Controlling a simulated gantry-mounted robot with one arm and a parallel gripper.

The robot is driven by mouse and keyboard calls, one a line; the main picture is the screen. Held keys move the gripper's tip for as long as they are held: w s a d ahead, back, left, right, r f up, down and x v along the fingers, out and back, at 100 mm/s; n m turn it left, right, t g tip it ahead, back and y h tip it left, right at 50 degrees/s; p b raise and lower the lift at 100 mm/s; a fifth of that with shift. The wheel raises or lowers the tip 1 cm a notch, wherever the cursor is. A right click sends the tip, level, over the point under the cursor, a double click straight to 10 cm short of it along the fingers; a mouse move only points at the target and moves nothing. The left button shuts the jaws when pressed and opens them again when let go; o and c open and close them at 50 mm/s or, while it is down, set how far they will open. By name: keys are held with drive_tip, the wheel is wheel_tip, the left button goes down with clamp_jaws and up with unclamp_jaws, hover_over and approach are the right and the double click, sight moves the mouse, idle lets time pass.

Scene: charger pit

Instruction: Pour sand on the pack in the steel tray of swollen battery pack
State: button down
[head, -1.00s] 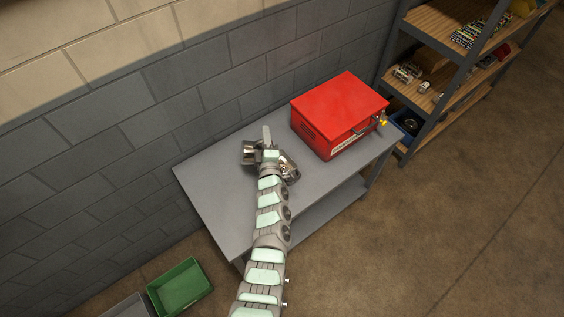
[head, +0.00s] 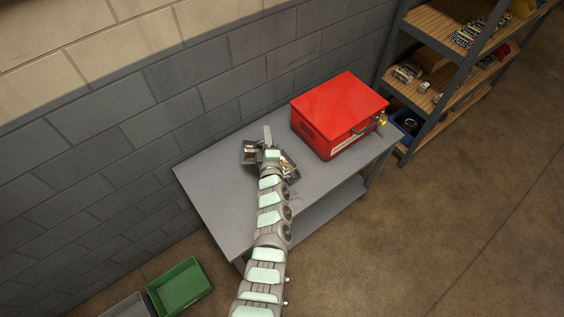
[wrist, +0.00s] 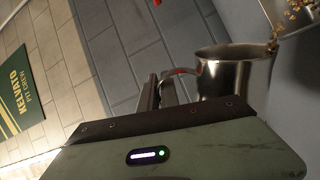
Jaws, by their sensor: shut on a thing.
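My gripper (head: 266,147) is over the grey bench, shut on the handle of a steel jug (head: 250,152). In the wrist view the jug (wrist: 228,75) is a shiny metal cup, and its handle lies at the jaws (wrist: 170,88). The jug is tipped, and tan grains of sand (wrist: 278,30) fall from its rim. The steel tray (head: 294,176) lies on the bench beside my gripper, partly hidden by my arm. Its edge shows at the wrist view's top right corner (wrist: 300,22). Tan and dark patches show in the tray; the pack is not clear.
A red metal box (head: 338,105) stands on the bench (head: 215,190) to the right of the tray. A block wall rises behind. Shelving (head: 440,75) stands at the right, and a green bin (head: 180,287) sits on the floor at lower left. The bench's left part is clear.

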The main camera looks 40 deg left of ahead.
drive_tip(key=shift+w+d+r+m+p, duration=0.15)
drive_tip(key=shift+w+d+m+p, duration=0.1)
drive_tip(key=shift+w+m+p, duration=0.1)
idle(0.7)
drive_tip(key=shift+s, duration=0.1)
